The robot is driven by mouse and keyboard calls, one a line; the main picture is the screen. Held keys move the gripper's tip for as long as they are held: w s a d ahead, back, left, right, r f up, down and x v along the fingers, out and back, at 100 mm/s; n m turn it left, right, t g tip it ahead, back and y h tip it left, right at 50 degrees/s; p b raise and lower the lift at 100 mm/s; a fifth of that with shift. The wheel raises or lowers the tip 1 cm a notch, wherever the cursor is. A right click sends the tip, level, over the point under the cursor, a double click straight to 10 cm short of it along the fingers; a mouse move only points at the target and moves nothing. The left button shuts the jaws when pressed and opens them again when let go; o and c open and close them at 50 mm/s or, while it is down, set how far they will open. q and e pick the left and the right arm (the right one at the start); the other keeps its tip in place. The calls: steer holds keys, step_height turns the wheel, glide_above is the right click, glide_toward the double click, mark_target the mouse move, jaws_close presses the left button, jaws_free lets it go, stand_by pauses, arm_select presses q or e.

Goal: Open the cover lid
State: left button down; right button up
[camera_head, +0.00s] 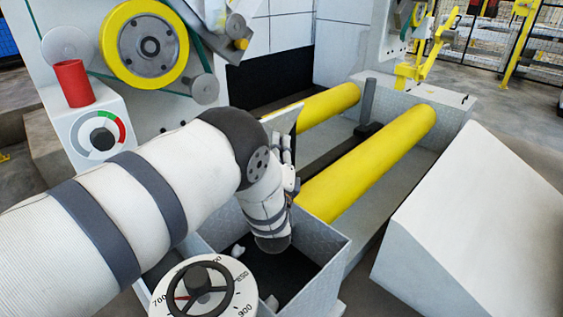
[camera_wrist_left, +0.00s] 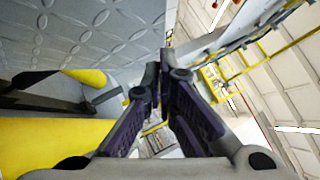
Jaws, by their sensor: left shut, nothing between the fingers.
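An open box (camera_head: 325,268) with patterned metal walls and a dark inside stands at the lower middle of the head view. A thin grey plate (camera_head: 284,119) stands raised behind my left wrist; it looks like the cover lid, but my arm hides most of it. A patterned metal plate (camera_wrist_left: 75,35) fills the upper left of the left wrist view, near the fingers. My left gripper (camera_wrist_left: 163,72) is shut and empty. In the head view it is partly hidden by its wrist, above the box's back edge. I cannot tell whether it touches the plate. My right gripper is not in view.
Two yellow rollers (camera_head: 375,158) run behind the box. A dial with a black handwheel (camera_head: 203,289) is in front. A control box with a red cylinder (camera_head: 73,84) and a yellow wheel (camera_head: 145,46) are at left. A white sloped block (camera_head: 480,220) stands at right.

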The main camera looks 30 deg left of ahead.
arm_select(q)
steer(key=shift+w+a+r, duration=0.2)
steer(key=shift+a+r, duration=0.2)
steer(key=shift+a, duration=0.2)
steer(key=shift+w+a+r, duration=0.2)
steer(key=shift+a+r, duration=0.15)
steer(key=shift+a, duration=0.25)
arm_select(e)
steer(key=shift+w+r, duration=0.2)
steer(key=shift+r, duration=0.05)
